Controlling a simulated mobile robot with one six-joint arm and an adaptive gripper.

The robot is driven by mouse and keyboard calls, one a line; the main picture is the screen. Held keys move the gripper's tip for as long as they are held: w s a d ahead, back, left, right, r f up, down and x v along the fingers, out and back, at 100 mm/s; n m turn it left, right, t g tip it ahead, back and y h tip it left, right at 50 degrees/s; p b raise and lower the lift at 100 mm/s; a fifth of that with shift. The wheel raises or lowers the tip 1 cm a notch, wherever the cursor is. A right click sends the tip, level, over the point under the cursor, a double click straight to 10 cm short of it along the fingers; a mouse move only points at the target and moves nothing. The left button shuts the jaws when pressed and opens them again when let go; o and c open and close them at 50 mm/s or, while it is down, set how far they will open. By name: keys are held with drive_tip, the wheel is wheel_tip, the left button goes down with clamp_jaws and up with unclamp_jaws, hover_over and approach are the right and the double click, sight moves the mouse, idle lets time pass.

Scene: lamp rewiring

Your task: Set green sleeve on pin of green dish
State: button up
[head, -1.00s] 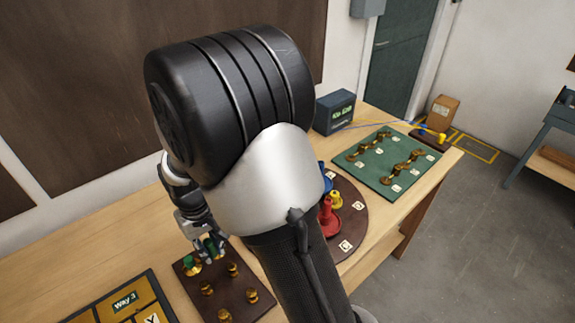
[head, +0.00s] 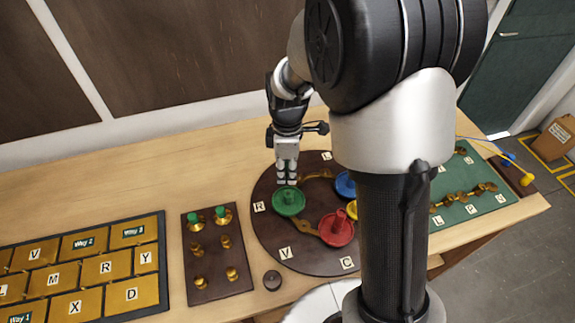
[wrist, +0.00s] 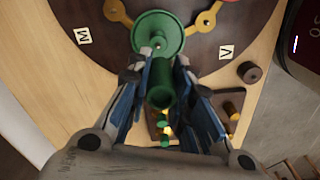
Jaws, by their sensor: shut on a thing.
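The green dish (head: 288,206) sits on the round dark brown board. In the wrist view, the green dish (wrist: 153,24) lies just beyond my fingertips, with a small bright spot near its middle. My gripper (head: 287,181) points down over the back part of the dish. In the wrist view, my gripper (wrist: 158,76) is shut on the green sleeve (wrist: 160,96), a short green tube between the blue-lined fingers. The sleeve's far end lines up with the dish's middle. I cannot tell whether it touches or surrounds the pin. The fingers hide the sleeve in the head view.
A red dish (head: 336,229) and a blue dish (head: 345,185) share the round board (head: 270,240). A brown rack (head: 215,281) with green-topped and brass pegs stands to the left. A dark knob (head: 272,280) lies near the board's front. A lettered tray (head: 100,267) is far left.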

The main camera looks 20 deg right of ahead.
sight(288, 192)
drive_tip(key=shift+n, duration=0.4)
wheel_tip(288, 192, down, 7)
drive_tip(key=b, duration=0.5)
drive_tip(key=shift+d+r, duration=0.1)
drive_tip(key=shift+r, duration=0.1)
drive_tip(key=shift+f+b, duration=0.6)
drive_tip(key=shift+b, duration=0.05)
drive_tip(key=o, duration=0.9)
drive_tip(key=shift+o, duration=0.2)
drive_tip(key=r, duration=1.1)
drive_tip(key=shift+w, duration=0.2)
drive_tip(key=shift+r, duration=0.55)
